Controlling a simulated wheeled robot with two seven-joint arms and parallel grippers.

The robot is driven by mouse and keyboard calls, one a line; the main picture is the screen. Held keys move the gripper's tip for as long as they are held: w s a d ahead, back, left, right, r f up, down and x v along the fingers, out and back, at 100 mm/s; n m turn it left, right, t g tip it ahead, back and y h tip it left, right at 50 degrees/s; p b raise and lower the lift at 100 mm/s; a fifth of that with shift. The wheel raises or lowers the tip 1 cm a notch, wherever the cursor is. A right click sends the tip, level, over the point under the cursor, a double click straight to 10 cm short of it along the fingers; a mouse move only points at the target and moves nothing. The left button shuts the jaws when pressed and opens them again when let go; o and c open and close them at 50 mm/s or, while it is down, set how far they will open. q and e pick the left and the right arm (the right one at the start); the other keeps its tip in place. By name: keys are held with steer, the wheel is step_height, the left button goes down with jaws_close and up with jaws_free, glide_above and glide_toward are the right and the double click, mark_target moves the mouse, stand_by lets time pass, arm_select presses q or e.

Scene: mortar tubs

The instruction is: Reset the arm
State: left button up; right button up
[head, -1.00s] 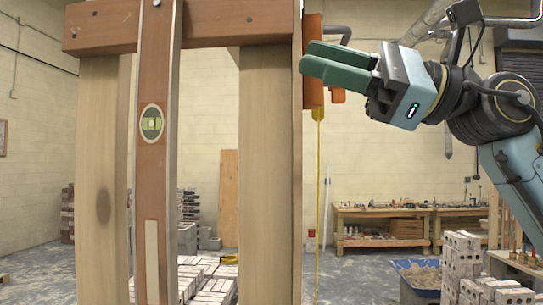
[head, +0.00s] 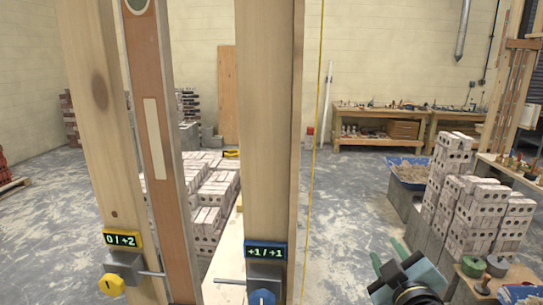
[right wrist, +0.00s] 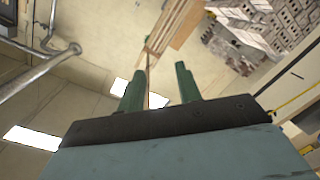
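My right gripper (head: 388,256) is low in the head view, right of the wooden posts, with its two green fingers pointing up and away. The right wrist view shows the same fingers (right wrist: 160,86) spread apart with nothing between them, so it is open and empty. It is apart from the right post (head: 265,130) and the yellow string (head: 316,130). My left gripper is in neither view.
A left post (head: 95,130) and a brown spirit level (head: 150,120) stand at left. Yellow (head: 122,239) and blue (head: 265,251) displays sit low on the posts. Stacked bricks (head: 490,210) and a blue mortar tub (head: 408,172) stand right. Floor between is clear.

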steer(key=s+f+m+g, duration=0.4)
steer(key=s+f+g, duration=0.3)
steer(key=s+f, duration=0.7)
steer(key=s+f+m+g+y, duration=0.1)
steer(key=s+f+g, duration=0.2)
steer(key=s+f, duration=0.3)
steer(key=s+f+m+g, duration=0.2)
steer(key=s+f+g, duration=0.15)
steer(key=s, duration=0.45)
step_height(320, 180, down, 31)
steer(key=g+b, duration=0.1)
steer(key=b, duration=0.7)
steer(key=s+d+f+b, duration=0.1)
steer(key=s+f+b, duration=0.2)
steer(key=s+f, duration=0.6)
steer(key=s+d+f+n+g+b, duration=0.1)
steer(key=s+f+b, duration=0.3)
steer(key=s+f, duration=0.4)
step_height(320, 180, down, 7)
steer(key=shift+s+d+r, duration=0.2)
steer(key=shift+s+d, duration=0.15)
steer(key=shift+d, duration=0.05)
steer(key=shift+g, duration=0.25)
